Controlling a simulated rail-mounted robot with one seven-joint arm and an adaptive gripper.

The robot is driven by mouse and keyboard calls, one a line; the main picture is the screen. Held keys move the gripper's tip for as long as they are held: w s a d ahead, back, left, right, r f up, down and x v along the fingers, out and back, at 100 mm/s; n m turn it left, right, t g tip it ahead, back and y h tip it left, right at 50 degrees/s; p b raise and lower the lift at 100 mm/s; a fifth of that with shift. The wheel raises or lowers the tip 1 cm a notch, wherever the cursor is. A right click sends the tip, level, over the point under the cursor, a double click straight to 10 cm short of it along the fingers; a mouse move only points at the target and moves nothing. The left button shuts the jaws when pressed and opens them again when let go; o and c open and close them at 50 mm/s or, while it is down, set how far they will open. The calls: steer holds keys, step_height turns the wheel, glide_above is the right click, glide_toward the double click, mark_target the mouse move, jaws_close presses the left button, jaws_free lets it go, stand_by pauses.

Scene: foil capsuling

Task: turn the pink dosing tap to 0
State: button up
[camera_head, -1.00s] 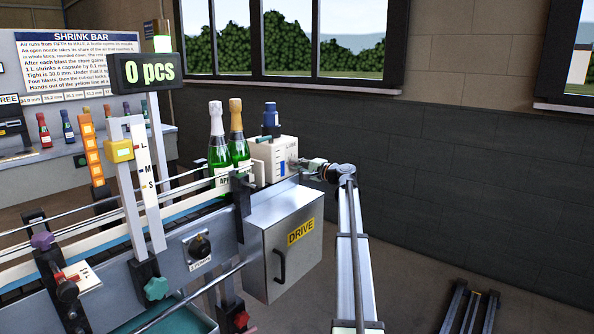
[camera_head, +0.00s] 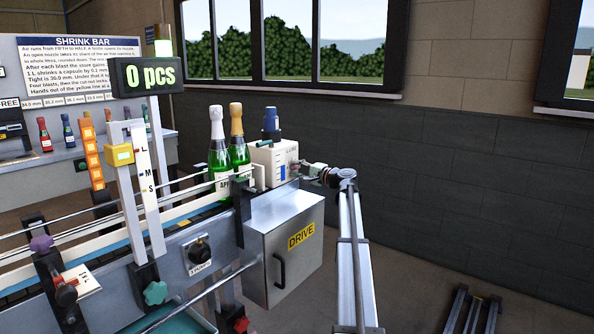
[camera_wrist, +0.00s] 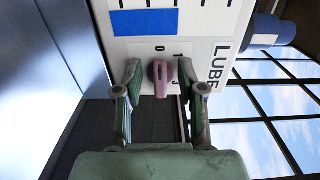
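The pink dosing tap (camera_wrist: 160,74) is on the white LUBE box (camera_wrist: 205,20), and its handle stands lengthwise in the wrist view. A 0 mark is printed just above it, with other marks to its right, partly hidden by a finger. I cannot tell which mark the tap points at. My gripper (camera_wrist: 160,82) is open, with one finger on each side of the tap and a narrow gap on both sides. In the head view my gripper (camera_head: 304,168) is at the right face of the LUBE box (camera_head: 270,164), where the tap is tiny.
Two green bottles (camera_head: 218,146) stand on the conveyor left of the box. The grey DRIVE cabinet (camera_head: 285,255) is below. A display (camera_head: 149,77) reads 0 pcs. The dark wall side to the right is free.

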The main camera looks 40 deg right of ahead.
steer(key=v, duration=1.2)
